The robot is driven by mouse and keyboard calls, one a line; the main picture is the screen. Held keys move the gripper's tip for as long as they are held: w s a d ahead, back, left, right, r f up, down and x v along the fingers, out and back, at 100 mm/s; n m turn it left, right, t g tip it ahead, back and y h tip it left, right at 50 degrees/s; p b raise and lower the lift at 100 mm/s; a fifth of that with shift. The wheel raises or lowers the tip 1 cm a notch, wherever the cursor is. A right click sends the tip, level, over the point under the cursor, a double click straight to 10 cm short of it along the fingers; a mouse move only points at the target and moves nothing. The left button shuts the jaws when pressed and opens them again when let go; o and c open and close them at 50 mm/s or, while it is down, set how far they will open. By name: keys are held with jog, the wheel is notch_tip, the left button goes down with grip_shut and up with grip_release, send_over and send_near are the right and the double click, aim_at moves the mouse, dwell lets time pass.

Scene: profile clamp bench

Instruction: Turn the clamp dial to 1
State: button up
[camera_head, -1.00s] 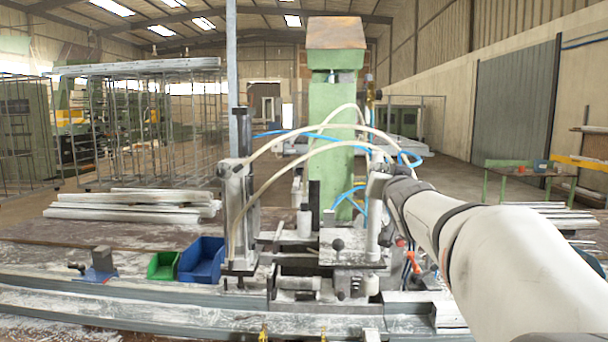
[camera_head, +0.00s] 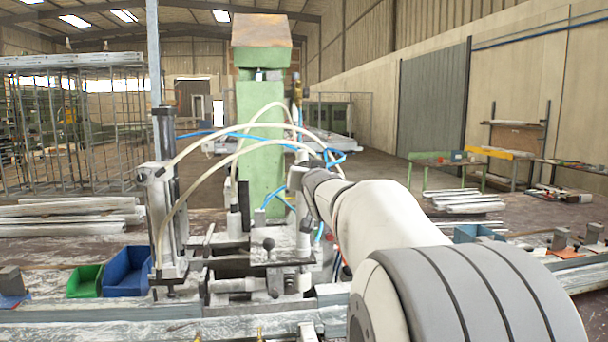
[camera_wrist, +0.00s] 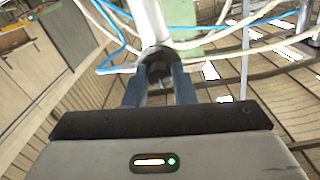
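In the wrist view the two blue-grey fingers of my gripper (camera_wrist: 159,86) stand apart, one on each side of a dark round knob (camera_wrist: 158,70), which I take to be the clamp dial. It sits at the end of a pale cylinder (camera_wrist: 150,22). The fingertips overlap the knob's edges; whether they press on it is not clear. No dial numbers are readable. In the head view the clamp fixture (camera_head: 240,285) stands on the bench, with a tall grey post on its left. My arm reaches to its right side and hides my gripper and the dial.
White hoses (camera_head: 215,140) and blue hoses (camera_head: 240,134) arch over the fixture, close to my arm. A blue bin (camera_head: 127,272) and a green bin (camera_head: 84,281) stand on the bench at left. A green column (camera_head: 262,150) rises behind. The floor at right is partly open.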

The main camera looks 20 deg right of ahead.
grip_shut()
jog(key=shift+r, duration=0.2)
dwell(0.5)
jog(key=shift+s+n+b, duration=0.1)
jog(key=shift+n+b, duration=0.4)
jog(key=shift+n, duration=0.1)
jog(key=n+b, duration=0.3)
jog(key=n, duration=0.7)
jog(key=shift+a+n+b, duration=0.1)
jog(key=shift+n+b, duration=0.3)
